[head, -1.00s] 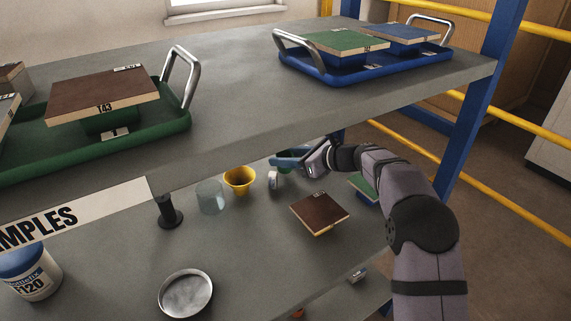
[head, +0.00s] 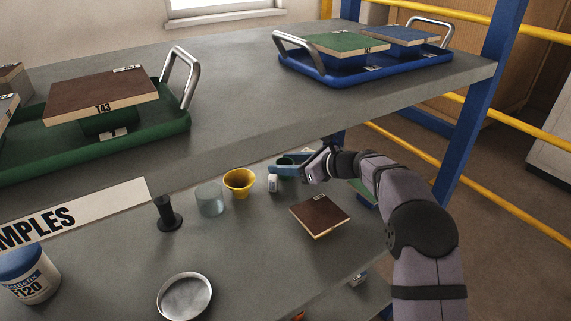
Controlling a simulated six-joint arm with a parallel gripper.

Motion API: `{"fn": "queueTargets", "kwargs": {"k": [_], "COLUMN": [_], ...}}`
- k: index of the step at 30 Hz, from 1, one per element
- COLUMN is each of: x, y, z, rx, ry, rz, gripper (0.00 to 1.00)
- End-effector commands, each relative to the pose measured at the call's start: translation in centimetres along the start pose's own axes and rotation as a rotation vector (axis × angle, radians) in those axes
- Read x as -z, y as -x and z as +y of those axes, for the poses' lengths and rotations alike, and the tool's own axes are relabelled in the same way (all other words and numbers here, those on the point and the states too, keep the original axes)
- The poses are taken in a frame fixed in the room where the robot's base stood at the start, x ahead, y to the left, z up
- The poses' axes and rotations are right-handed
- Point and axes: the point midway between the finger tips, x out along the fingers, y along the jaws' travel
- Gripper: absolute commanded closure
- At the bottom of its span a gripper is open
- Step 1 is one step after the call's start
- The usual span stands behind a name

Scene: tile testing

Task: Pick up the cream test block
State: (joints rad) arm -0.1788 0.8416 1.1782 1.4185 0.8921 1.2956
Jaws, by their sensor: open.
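A small pale block (head: 273,183) stands on the lower shelf, to the right of a yellow cup. It may be the cream test block, but it is too small for me to be sure. My gripper (head: 304,170) is on the lower shelf level, to the right of the pale block and apart from it in the picture. It is open, and I see nothing held in it. The fingertips are small and partly overlap a blue-teal object (head: 287,162) behind them.
A yellow cup (head: 239,182), a clear glass (head: 210,199) and a brown tile (head: 320,215) stand nearby. A black stand (head: 168,214) and a metal dish (head: 185,297) are further left. The upper shelf (head: 235,100) overhangs the back of this space.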

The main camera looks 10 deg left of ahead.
Motion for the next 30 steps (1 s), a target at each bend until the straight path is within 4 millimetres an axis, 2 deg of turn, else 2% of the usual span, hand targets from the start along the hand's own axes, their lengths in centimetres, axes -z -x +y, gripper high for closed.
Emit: {"fn": "queueTargets", "kwargs": {"k": [5, 18, 24, 29, 30], "x": [-0.2, -0.1, 0.0, 0.0, 0.0], "y": [2.0, 9.5, 11.5, 12.0, 12.0], "z": [-0.1, -0.1, -0.1, 0.0, 0.0], "rx": [0.004, 0.003, 0.002, 0.000, 0.000], "ry": [0.000, 0.000, -0.001, 0.000, 0.000], "rz": [-0.001, 0.000, 0.000, -0.001, -0.001], "gripper": [0.53, 0.53, 0.53, 0.53, 0.44]}}
